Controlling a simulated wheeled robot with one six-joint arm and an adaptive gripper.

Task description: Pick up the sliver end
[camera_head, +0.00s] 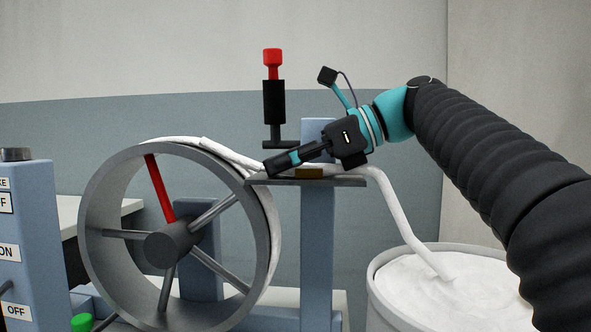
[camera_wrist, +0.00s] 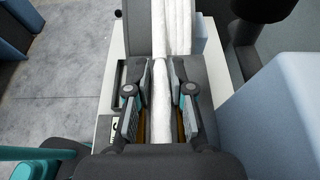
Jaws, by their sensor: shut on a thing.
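The sliver (camera_head: 398,213) is a thick white soft rope. In the head view it rises from a round can (camera_head: 378,290) at the lower right, crosses a small dark plate (camera_head: 335,182) and reaches the large grey wheel (camera_head: 98,205). White strands also lie over the wheel's rim. My gripper (camera_head: 272,167) is low over the plate's left end. In the wrist view the sliver (camera_wrist: 161,105) runs lengthwise between my two fingers, which are shut on it. The wheel's rim and several white strands (camera_wrist: 180,30) lie just ahead. I cannot make out the sliver's loose end.
A red-topped black press handle (camera_head: 273,95) stands behind the gripper. A brown block (camera_head: 309,172) sits on the plate. The wheel has several spokes, one red (camera_head: 160,188). A blue control box (camera_head: 25,245) with labels stands at the left.

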